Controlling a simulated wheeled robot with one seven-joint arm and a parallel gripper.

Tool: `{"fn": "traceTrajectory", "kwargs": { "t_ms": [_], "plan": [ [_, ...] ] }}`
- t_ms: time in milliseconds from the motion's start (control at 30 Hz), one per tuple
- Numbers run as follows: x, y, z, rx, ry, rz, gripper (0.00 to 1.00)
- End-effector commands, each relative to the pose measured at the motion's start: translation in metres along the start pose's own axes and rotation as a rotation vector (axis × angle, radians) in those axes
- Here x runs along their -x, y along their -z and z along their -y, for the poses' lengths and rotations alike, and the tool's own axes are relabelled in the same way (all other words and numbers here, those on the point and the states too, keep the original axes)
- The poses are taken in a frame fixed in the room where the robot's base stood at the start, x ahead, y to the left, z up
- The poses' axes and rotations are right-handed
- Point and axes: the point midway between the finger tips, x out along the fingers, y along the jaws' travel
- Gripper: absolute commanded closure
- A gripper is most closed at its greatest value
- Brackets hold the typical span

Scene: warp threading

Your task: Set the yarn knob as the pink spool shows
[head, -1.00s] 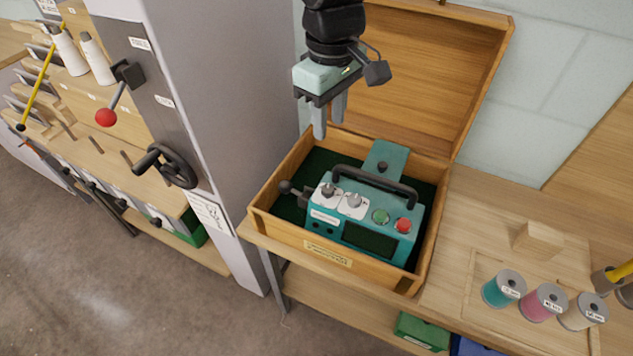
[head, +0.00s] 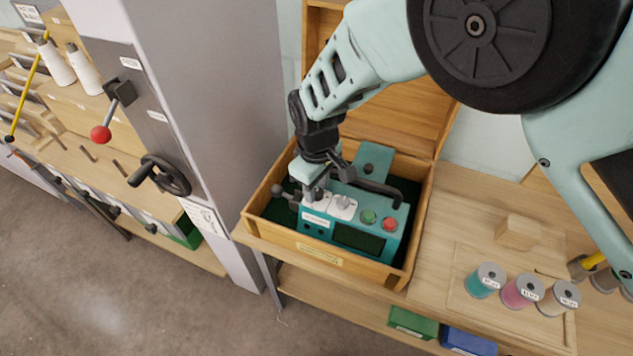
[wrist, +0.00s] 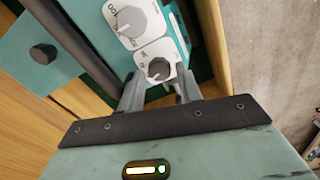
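The teal control box (head: 360,238) sits in an open wooden case and carries two knobs on white dial plates. The right knob (head: 344,202) is clear in the head view; its larger dial shows in the wrist view (wrist: 128,20). My gripper (head: 314,193) points down over the left knob and mostly hides it there. In the wrist view that dark knob (wrist: 158,69) lies between the two spread fingers of my gripper (wrist: 160,80), with gaps beside it. Which knob is for yarn is not legible. The pink spool (head: 520,292) stands on the bench at right; its label is too small to read.
The wooden case (head: 252,226) surrounds the box closely. A black carrying handle (head: 372,183) arches behind the knobs. Green (head: 368,216) and red (head: 389,224) buttons are right of them. A teal spool (head: 483,280), pale spool (head: 560,298) and wooden block (head: 518,232) stand right.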

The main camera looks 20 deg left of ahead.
Motion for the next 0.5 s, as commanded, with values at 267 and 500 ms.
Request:
{"fn": "traceTrajectory", "kwargs": {
  "t_ms": [267,500],
  "plan": [
    [-0.0044,0.0002,-0.0001,0.001,-0.001,-0.001,0.65],
    [-0.0041,0.0003,-0.0001,0.000,-0.001,-0.001,0.97]
  ]
}}
